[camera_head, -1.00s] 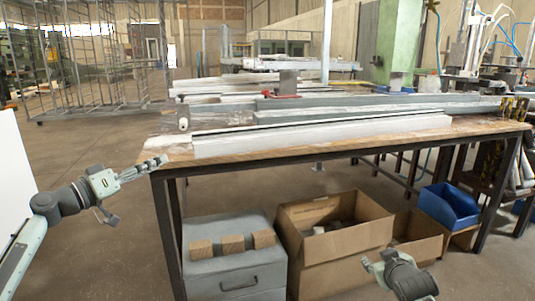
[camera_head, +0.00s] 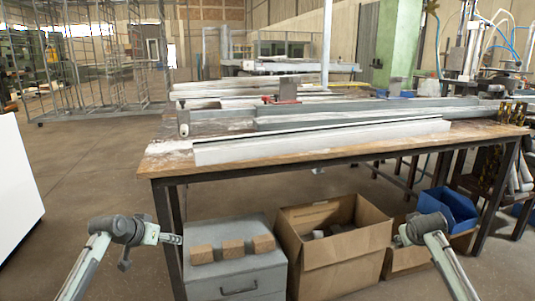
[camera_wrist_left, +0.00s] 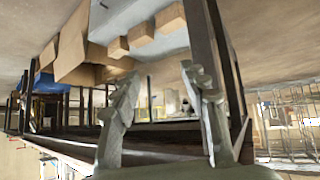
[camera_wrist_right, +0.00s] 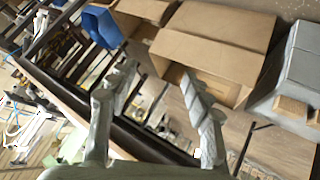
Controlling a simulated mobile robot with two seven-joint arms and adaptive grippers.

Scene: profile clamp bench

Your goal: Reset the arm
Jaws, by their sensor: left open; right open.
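In the head view my left gripper (camera_head: 172,239) is at the lower left, below the table's front left corner and left of the grey box. In the left wrist view its two fingers (camera_wrist_left: 160,100) stand apart with nothing between them. My right gripper (camera_head: 399,238) is at the lower right of the head view, in front of the cardboard boxes, its fingers partly hidden. In the right wrist view its fingers (camera_wrist_right: 160,95) are apart and empty.
A wooden-topped table (camera_head: 165,163) carries long profiles, including a white one (camera_head: 320,141) along its front. Below are a grey box (camera_head: 235,283) with wooden blocks (camera_head: 233,248), cardboard boxes (camera_head: 335,262) and a blue bin (camera_head: 450,207). Open floor lies left.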

